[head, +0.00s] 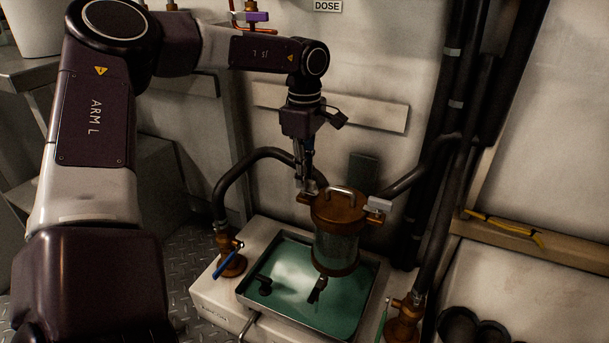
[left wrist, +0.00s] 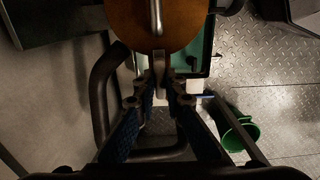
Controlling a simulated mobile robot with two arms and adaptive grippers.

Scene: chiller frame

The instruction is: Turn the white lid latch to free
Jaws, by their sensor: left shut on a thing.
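The canister (head: 336,250) has a glass body and a copper-coloured lid (head: 338,207) with a pale handle arched over its top. The lid also shows in the left wrist view (left wrist: 180,22). A white latch (head: 379,204) sticks out at the lid's right edge, apart from my gripper. My left gripper (head: 304,187) points down at the lid's left edge. In the left wrist view its fingertips (left wrist: 160,92) are closed around a narrow pale latch (left wrist: 160,72) at the lid's rim. The fingers partly hide this latch in the head view. My right gripper is not in view.
The canister stands over a metal tray (head: 240,290) of green liquid on a white base. Valves with a blue handle (head: 230,262) and a green handle (head: 384,325) flank it. Dark hoses and pipes (head: 440,170) run close on both sides. A green cup (left wrist: 240,135) shows lower right.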

